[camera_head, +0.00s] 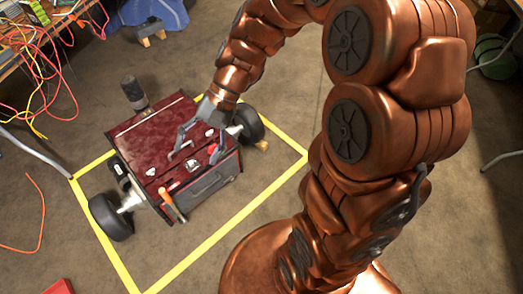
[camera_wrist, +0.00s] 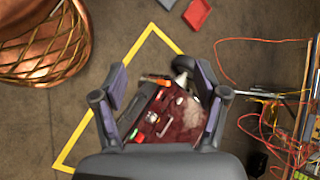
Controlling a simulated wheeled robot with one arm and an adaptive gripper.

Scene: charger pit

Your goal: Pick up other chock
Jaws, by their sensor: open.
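A small tan wooden piece (camera_head: 262,145), which looks like a chock, lies on the floor against the right wheel (camera_head: 246,124) of a dark red wheeled cart (camera_head: 150,150). My gripper (camera_head: 193,150) is open and empty above the cart top, apart from the tan piece. In the wrist view, the open fingers (camera_wrist: 170,85) frame the red cart top (camera_wrist: 180,125) and its loose tools. No chock can be made out clearly in the wrist view. A wheel (camera_wrist: 184,66) shows just beyond the cart's edge there.
Yellow floor tape (camera_head: 215,240) frames the cart. Tangled cables (camera_head: 45,60) hang at the left bench. A tan and dark item (camera_head: 150,32) lies at the back. Red objects (camera_wrist: 197,14) lie on the floor.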

